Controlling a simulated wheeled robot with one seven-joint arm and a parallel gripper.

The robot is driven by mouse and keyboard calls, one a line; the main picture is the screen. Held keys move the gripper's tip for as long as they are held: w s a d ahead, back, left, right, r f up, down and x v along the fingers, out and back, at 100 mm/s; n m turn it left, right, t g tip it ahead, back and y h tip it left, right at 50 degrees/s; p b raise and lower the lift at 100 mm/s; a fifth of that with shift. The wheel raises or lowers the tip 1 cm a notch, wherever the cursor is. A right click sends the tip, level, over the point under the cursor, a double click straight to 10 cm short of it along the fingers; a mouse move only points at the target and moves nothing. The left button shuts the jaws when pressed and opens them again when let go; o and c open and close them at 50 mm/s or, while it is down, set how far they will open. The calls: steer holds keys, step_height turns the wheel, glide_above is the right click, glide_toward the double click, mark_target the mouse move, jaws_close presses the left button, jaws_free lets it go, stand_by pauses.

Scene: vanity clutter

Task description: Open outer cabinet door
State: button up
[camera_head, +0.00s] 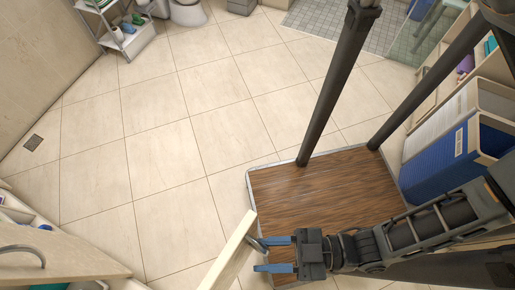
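A light wood cabinet door (230,252) shows near the bottom centre, seen almost edge-on and standing out over the floor. A grey handle (256,243) sits on its right face near the top end. My gripper (266,255) is at the right of this door, with its two blue fingers spread apart. The upper finger's tip is close to the handle; I cannot tell whether they touch. Nothing shows gripped between the fingers. A second light wood panel (60,257) with a curved grey handle (22,249) is at the lower left. The door's lower part is cut off by the frame.
A brown wood-topped platform (320,185) lies below my arm. Shelves with a blue bin (455,160) stand at the right. A white shelf rack (125,35) and a toilet (188,12) are at the back left. The tiled floor (160,140) between is clear.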

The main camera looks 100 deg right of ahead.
steer(key=shift+r, duration=0.1)
steer(key=r, duration=0.4)
steer(key=shift+s+d+r, duration=0.15)
steer(key=shift+d+r, duration=0.15)
steer(key=shift+d, duration=0.1)
steer(key=s+d+r, duration=0.1)
steer(key=d+r, duration=0.5)
steer(key=d, duration=0.4)
steer(key=shift+s+d, duration=0.35)
steer(key=shift+s, duration=0.05)
steer(key=shift+w+r, duration=0.1)
steer(key=shift+r, duration=0.05)
